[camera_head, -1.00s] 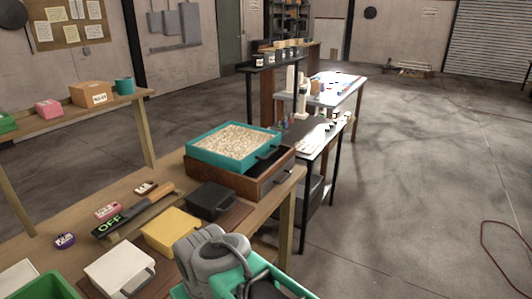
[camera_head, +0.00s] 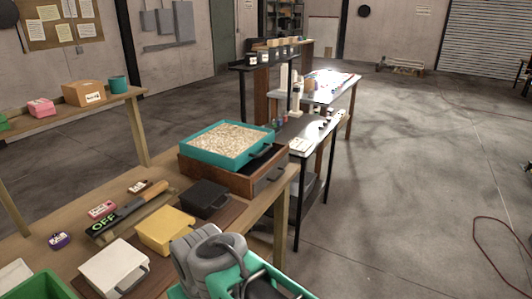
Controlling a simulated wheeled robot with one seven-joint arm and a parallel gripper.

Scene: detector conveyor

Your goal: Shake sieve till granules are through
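The sieve (camera_head: 181,146) is a teal square tray, heaped with pale beige granules (camera_head: 229,139). It has a dark handle on its right side. It rests on top of a brown wooden box (camera_head: 212,173) at the far end of the workbench, and a dark gap shows between them on the right. What lies inside the box under the sieve is hidden. My grey and teal arm (camera_head: 205,255) shows at the bottom, well apart from the sieve. I cannot make out my gripper's fingers.
A black box (camera_head: 204,199), a yellow box (camera_head: 167,230) and a white box (camera_head: 113,268) line the bench (camera_head: 40,245). A dark bar marked OFF (camera_head: 124,213) lies behind them. A dark-topped table (camera_head: 310,130) stands beyond. Open floor lies to the right.

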